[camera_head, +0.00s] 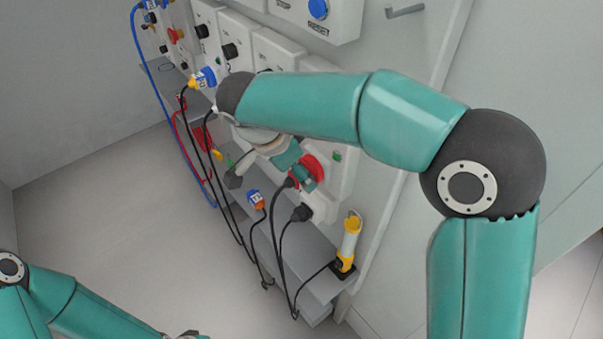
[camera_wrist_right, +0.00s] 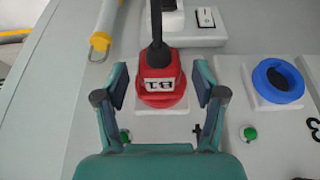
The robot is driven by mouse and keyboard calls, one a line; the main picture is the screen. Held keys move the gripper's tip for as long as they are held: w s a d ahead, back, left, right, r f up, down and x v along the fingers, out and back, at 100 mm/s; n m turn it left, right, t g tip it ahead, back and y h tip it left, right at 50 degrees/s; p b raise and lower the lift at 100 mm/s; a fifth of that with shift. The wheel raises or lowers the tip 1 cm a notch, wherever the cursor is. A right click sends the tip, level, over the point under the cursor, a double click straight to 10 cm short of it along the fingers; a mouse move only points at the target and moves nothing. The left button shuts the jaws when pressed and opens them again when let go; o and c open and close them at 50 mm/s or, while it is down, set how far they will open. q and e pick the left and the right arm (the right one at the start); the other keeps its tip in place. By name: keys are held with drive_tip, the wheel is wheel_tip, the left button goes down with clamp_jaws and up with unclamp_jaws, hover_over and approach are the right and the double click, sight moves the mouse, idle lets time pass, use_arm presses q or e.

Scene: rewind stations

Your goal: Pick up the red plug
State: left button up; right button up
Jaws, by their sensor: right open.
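The red plug (camera_wrist_right: 158,82) sits in a round red socket on a white panel, with a black cable leading from its top in the right wrist view. It carries a white label. In the head view the red plug and socket (camera_head: 305,168) are partly covered by my right gripper (camera_head: 297,166). My right gripper (camera_wrist_right: 160,85) is open, one finger on each side of the plug, with visible gaps. My left arm is at the lower left of the head view; only a sliver of what may be its gripper (camera_head: 188,335) shows at the bottom edge.
A blue ring socket (camera_wrist_right: 277,81) is right of the plug. A yellow-and-white lamp (camera_head: 349,240) stands at the shelf's end; its yellow end (camera_wrist_right: 100,41) is left of the plug. A blue-and-orange plug (camera_head: 256,199) and several hanging cables are near the grey shelf (camera_head: 310,260).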

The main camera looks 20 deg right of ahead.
drive_tip(key=shift+f, duration=0.25)
drive_tip(key=c, duration=1.3)
drive_tip(key=shift+a+r+p, duration=0.2)
drive_tip(key=shift+r+p, duration=0.1)
drive_tip(key=shift+r, duration=0.15)
drive_tip(key=s+a+r+p, duration=0.1)
drive_tip(key=a+r+p, duration=0.1)
drive_tip(key=a, duration=0.2)
drive_tip(key=s+a+r+p, duration=0.1)
drive_tip(key=s+a+r, duration=0.1)
drive_tip(key=a, duration=0.2)
drive_tip(key=s+a+r+p, duration=0.1)
drive_tip(key=a+r+p, duration=0.1)
drive_tip(key=a+r, duration=0.1)
drive_tip(key=shift+s+a+r+p, duration=0.1)
drive_tip(key=shift+s+a+p, duration=0.2)
drive_tip(key=shift+a, duration=0.3)
clamp_jaws()
drive_tip(key=shift+a, duration=0.3)
drive_tip(key=o, duration=0.6)
unclamp_jaws()
clamp_jaws()
